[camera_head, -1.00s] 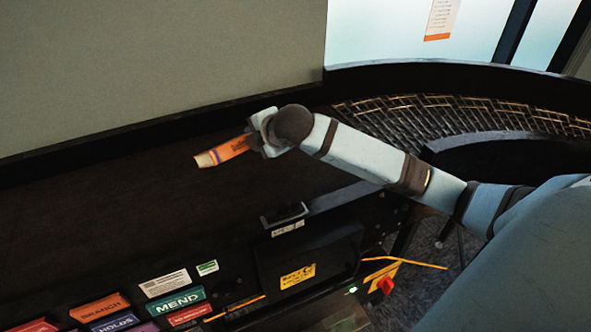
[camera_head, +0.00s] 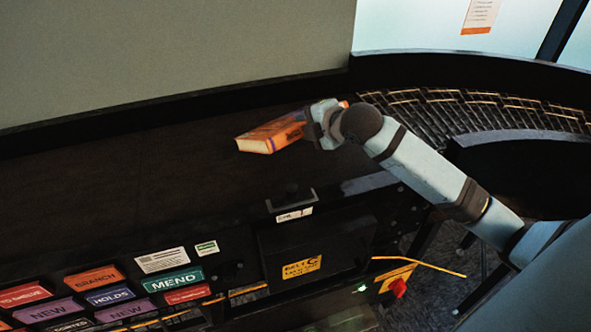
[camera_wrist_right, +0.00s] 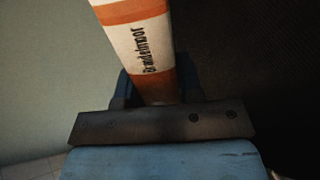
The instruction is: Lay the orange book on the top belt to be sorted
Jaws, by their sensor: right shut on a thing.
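The orange book (camera_head: 277,134) is at the far right part of the dark top belt (camera_head: 170,175), its pale page edges facing the camera. My right gripper (camera_head: 311,127) is shut on the book near its right end. Whether the book touches the belt or is held just above it, I cannot tell. In the right wrist view, the book's orange and white spine (camera_wrist_right: 145,50) with dark lettering stands out from between the fingers (camera_wrist_right: 155,92). My left gripper is not in view.
A curved roller track (camera_head: 470,110) runs off to the right. A dark wall (camera_head: 150,120) edges the belt's back. Coloured labels (camera_head: 95,280), a black panel (camera_head: 315,250) and a red knob (camera_head: 398,287) line the front. The left of the belt is clear.

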